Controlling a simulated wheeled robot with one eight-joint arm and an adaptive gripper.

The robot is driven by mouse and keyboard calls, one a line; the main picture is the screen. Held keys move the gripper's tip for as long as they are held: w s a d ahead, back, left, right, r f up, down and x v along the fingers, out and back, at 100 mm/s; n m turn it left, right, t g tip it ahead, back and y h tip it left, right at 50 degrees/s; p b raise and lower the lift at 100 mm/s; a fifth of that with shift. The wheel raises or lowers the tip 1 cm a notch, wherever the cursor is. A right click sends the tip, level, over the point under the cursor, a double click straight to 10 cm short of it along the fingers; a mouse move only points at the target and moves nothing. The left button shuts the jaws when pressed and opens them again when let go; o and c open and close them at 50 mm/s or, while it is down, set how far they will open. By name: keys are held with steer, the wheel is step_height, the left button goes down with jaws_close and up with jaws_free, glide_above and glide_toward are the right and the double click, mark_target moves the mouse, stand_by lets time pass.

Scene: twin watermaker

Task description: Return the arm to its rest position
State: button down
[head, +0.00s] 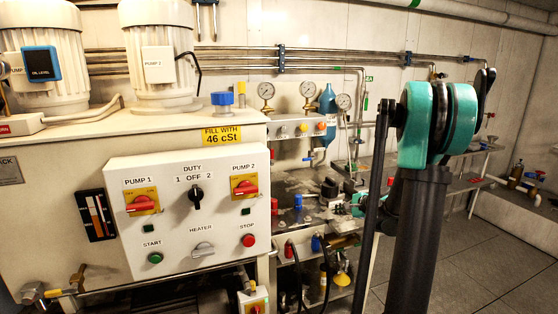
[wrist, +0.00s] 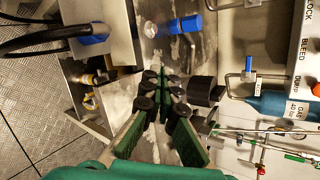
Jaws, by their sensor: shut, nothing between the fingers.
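My arm stands at the right of the head view, with a teal joint (head: 440,120) on a dark upright link. My gripper (wrist: 162,82) shows in the wrist view, its green-padded fingers shut together and empty. It is over or near a worn metal bench top; I cannot tell whether it touches it. In the head view a small teal part of my arm shows beside the bench, mostly behind the dark links, and the fingertips are hard to make out there.
A control panel (head: 190,215) on a cream cabinet fills the left. Close to the gripper are a black fitting (wrist: 203,91), a blue cylinder (wrist: 190,24) and a blue bottle (wrist: 285,106) beside pipes. Open floor (head: 450,270) lies at the right.

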steer(key=s+a+f+n+g+h, duration=0.1)
steer(key=s+a+n+g, duration=0.2)
steer(key=s, duration=0.6)
steer(key=s+a+f+n+h, duration=0.1)
steer(key=s+a+n+h, duration=0.15)
steer(key=s+n, duration=0.45)
steer(key=s+f+n+g+h, duration=0.1)
steer(key=s+f+n, duration=0.1)
steer(key=s, duration=0.7)
steer(key=s+d+f+n+g+h, duration=0.1)
steer(key=s+f+n+h, duration=0.1)
steer(key=s, duration=0.7)
steer(key=f+n, duration=0.1)
steer(key=n, duration=0.1)
steer(key=shift+d+n, duration=0.3)
steer(key=shift+n, duration=0.1)
